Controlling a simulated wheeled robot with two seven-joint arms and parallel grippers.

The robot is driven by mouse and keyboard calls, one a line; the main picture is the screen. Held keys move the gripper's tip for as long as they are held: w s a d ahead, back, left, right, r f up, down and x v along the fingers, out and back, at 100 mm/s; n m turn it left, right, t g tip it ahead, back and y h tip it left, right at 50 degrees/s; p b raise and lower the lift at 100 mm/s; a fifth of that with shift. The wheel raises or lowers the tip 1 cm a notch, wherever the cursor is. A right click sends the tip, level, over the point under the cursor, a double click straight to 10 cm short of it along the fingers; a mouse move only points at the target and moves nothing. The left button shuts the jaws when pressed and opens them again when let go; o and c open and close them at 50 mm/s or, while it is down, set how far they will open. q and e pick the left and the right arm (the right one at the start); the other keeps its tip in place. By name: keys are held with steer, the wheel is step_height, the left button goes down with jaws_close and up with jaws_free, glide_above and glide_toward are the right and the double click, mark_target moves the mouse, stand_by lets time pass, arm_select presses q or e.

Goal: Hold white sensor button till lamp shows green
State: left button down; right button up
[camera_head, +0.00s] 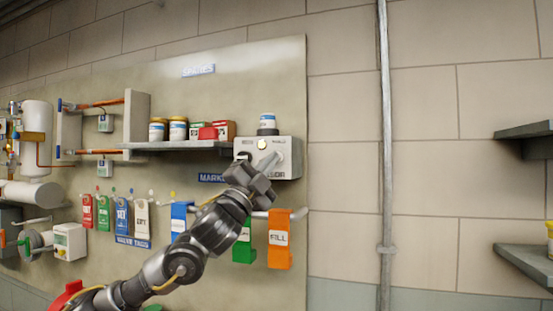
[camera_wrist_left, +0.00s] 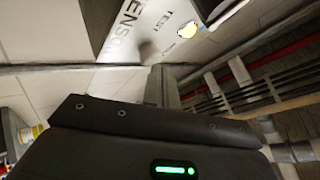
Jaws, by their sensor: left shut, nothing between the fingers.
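The pale grey sensor box (camera_head: 289,146) is on the wall panel at the right end of the shelf. Its face, with printed lettering, also shows in the left wrist view (camera_wrist_left: 150,20). A round lamp (camera_head: 262,144) on its upper face looks pale yellow, not green; a pale yellow spot also shows in the wrist view (camera_wrist_left: 188,30). My left gripper (camera_head: 274,160) is shut and empty, its fingertips at the lower middle of the box face. In the wrist view the fingers (camera_wrist_left: 158,82) point at the box. The white button is not clearly visible; I cannot tell whether they touch it.
A shelf (camera_head: 180,145) with jars and red boxes is to the left. Coloured tags hang below, including an orange one (camera_head: 279,240). A vertical pipe (camera_head: 386,150) runs to the right.

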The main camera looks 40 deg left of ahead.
arm_select(q)
steer(key=shift+w+a, duration=0.1)
steer(key=shift+w, duration=0.3)
stand_by(0.3)
steer(key=shift+s, duration=0.1)
stand_by(1.3)
steer(key=shift+s+d, duration=0.25)
steer(key=shift+s, duration=0.5)
steer(key=shift+s+d, duration=0.3)
steer(key=shift+s, duration=0.5)
steer(key=shift+s+d, duration=0.25)
steer(key=shift+s, duration=0.5)
steer(key=shift+s+d, duration=0.3)
steer(key=shift+s, duration=0.5)
